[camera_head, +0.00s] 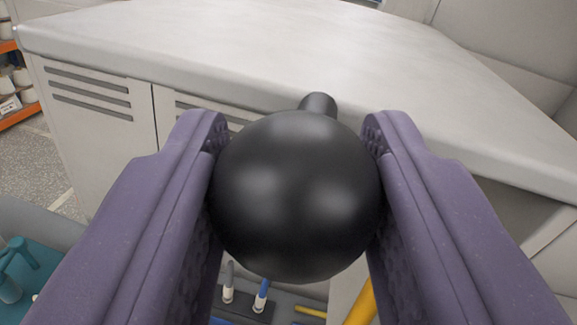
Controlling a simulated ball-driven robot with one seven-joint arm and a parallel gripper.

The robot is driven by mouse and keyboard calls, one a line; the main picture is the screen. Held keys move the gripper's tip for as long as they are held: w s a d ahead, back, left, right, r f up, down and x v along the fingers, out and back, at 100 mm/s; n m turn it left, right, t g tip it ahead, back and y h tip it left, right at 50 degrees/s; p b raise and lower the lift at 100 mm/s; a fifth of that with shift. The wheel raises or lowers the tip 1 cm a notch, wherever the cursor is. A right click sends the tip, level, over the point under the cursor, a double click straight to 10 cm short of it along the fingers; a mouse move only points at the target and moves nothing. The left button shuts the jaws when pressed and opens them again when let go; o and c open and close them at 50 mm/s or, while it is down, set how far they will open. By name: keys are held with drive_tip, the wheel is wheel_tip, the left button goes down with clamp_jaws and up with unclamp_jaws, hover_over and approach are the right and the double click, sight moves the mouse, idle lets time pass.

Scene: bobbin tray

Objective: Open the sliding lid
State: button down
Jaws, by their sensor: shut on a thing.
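My gripper (296,150) has two purple fingers, one on each side of a black ball knob (296,200). The fingers are shut on the knob, and their textured inner pads touch its left and right sides. A short black stem (318,103) shows behind the ball at its top. I cannot make out what the stem is fixed to. I cannot pick out the sliding lid for certain; the knob and fingers hide much of the middle.
A pale worktop (230,50) spans the back, above a cabinet with vented doors (95,120). Small blue and white pieces (262,292) stand below the knob. A yellow bar (361,305) is at lower right, a teal object (22,262) at lower left. An orange shelf (18,117) is far left.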

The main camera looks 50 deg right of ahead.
drive_tip(key=c, duration=0.6)
unclamp_jaws()
drive_tip(key=shift+f, duration=0.1)
drive_tip(key=shift+c, duration=0.2)
drive_tip(key=b+v, duration=0.2)
drive_tip(key=v, duration=0.5)
drive_tip(key=shift+s+a, duration=0.3)
drive_tip(key=a+f+n+t+y+b, duration=0.2)
drive_tip(key=a+f+y+b, duration=0.2)
drive_tip(key=a+b, duration=0.5)
drive_tip(key=a+f+n+t+y+b, duration=0.1)
drive_tip(key=a+f+n+y+b, duration=0.3)
drive_tip(key=b, duration=0.8)
drive_tip(key=s+a+f+g+y+b, duration=0.1)
drive_tip(key=s+a+f+y+b, duration=0.2)
drive_tip(key=b, duration=1.5)
drive_tip(key=s+a+f, duration=0.4)
drive_tip(key=s, duration=0.3)
drive_tip(key=shift+s+f+m+g, duration=0.2)
drive_tip(key=shift+f+m+g, duration=0.1)
drive_tip(key=shift+f+g, duration=0.1)
